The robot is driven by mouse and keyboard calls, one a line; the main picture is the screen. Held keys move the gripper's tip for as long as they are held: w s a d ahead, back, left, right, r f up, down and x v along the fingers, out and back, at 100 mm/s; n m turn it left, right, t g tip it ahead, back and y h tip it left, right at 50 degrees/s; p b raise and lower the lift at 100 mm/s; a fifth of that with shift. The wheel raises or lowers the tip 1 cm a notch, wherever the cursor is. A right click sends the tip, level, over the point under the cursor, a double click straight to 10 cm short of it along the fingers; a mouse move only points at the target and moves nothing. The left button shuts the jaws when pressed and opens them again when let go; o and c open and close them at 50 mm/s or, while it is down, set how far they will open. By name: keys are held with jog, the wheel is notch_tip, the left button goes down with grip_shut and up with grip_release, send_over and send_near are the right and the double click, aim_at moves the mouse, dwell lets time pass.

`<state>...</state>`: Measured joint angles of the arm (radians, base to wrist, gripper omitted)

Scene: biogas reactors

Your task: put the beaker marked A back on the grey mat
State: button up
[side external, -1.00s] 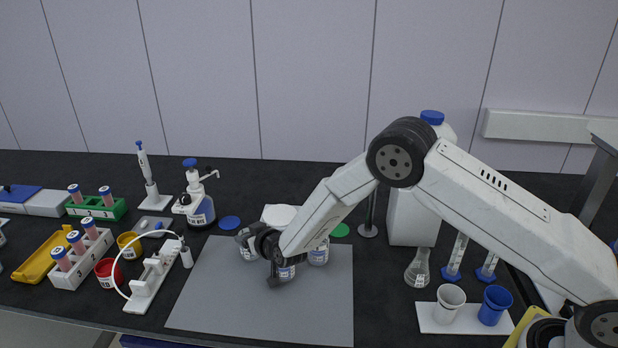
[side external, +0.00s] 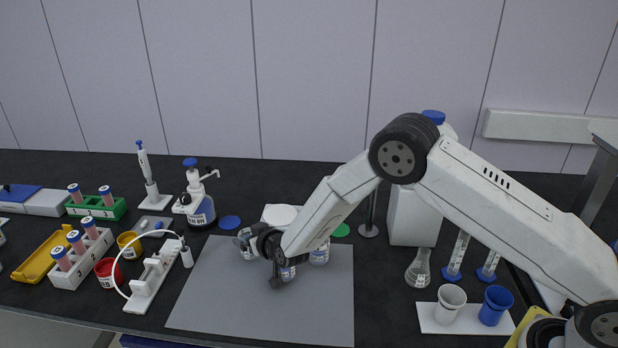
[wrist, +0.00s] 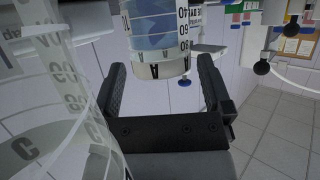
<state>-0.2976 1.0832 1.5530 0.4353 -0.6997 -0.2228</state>
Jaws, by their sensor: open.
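In the wrist view the beaker marked A (wrist: 155,35) is clear, with a graduated scale and bluish contents. My gripper is open. A clear vessel marked C (wrist: 45,125) is close on the left in the wrist view.
Another labelled vessel (side external: 319,256) stands to the right of my gripper, and one (side external: 245,250) is partly hidden at its left. A green disc (side external: 340,230) and a blue disc (side external: 230,223) lie behind the mat. The front of the mat is clear.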

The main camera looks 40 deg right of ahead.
jog(key=v, duration=1.1)
jog(key=shift+s+r, duration=0.25)
jog(key=shift+d, duration=0.1)
dwell(0.5)
jog(key=shift+s+d+r+g, duration=0.35)
jog(key=shift+d+r+g, duration=0.05)
jog(key=shift+d, duration=0.05)
jog(key=s+d+r+g, duration=0.2)
jog(key=s+d+g, duration=0.3)
jog(key=s, duration=0.6)
jog(key=s+d+r+g, duration=0.3)
jog(key=s+d+g, duration=0.2)
jog(key=s+d, duration=0.3)
jog(key=s, duration=0.4)
jog(key=shift+s, duration=0.15)
